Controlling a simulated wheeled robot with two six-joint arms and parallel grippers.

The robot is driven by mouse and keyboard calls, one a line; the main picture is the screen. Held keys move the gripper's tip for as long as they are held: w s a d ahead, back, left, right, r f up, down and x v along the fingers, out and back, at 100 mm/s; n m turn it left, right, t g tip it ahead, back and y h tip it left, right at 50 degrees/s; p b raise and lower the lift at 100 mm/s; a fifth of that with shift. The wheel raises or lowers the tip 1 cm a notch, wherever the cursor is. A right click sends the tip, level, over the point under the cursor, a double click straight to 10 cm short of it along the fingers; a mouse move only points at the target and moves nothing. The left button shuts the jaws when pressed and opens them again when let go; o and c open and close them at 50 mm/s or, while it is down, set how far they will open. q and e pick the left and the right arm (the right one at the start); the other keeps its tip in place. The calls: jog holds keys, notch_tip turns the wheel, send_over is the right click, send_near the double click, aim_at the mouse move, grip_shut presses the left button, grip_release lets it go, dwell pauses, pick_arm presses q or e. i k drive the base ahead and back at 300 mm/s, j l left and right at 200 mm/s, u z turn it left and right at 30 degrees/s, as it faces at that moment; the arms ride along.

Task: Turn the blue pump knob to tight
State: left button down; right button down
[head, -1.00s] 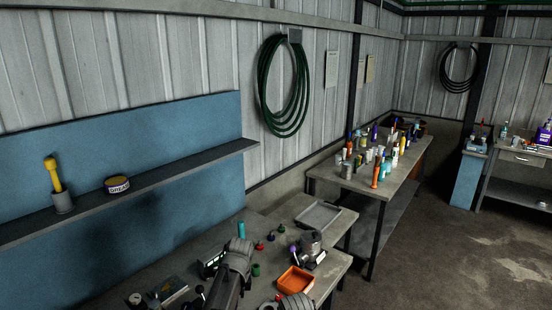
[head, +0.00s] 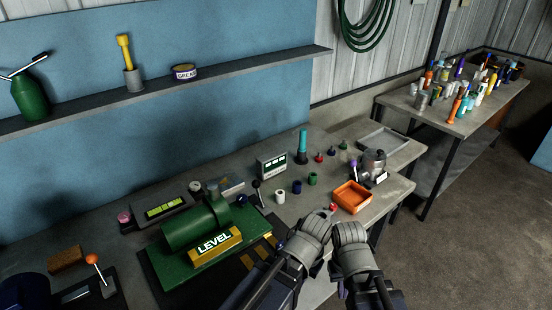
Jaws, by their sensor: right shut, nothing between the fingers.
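The green pump-like body (head: 195,227) lies on a green base with a yellow LEVEL plate at the centre-left of the bench. A small blue knob (head: 241,200) shows at its right end; I cannot tell its turn position. A separate dark blue cylinder (head: 297,187) stands to the right. My two arms come in at the bottom centre, side by side, right of the green body and apart from the blue knob. My right gripper (head: 342,287) is low between the arms, shut and empty, its fingers small and dark. My left gripper's fingers cannot be made out.
An orange tray (head: 352,197) and a grey metal pot (head: 373,165) stand at the right of the bench. Small bottles and caps sit at the middle. A lever with an orange ball (head: 92,259) is at the lower left. A shelf (head: 225,77) runs along the back wall.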

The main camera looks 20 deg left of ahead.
aim_at(242, 199)
jog(key=k+j+u, duration=0.1)
jog(key=j+u, duration=0.4)
jog(key=u, duration=0.25)
jog(key=k, duration=0.65)
jog(key=i+l+u, duration=0.1)
jog(key=l, duration=0.2)
jog(key=i+l, duration=0.2)
jog(key=l, duration=0.15)
jog(key=i+l+u, duration=0.15)
jog(key=l, duration=0.15)
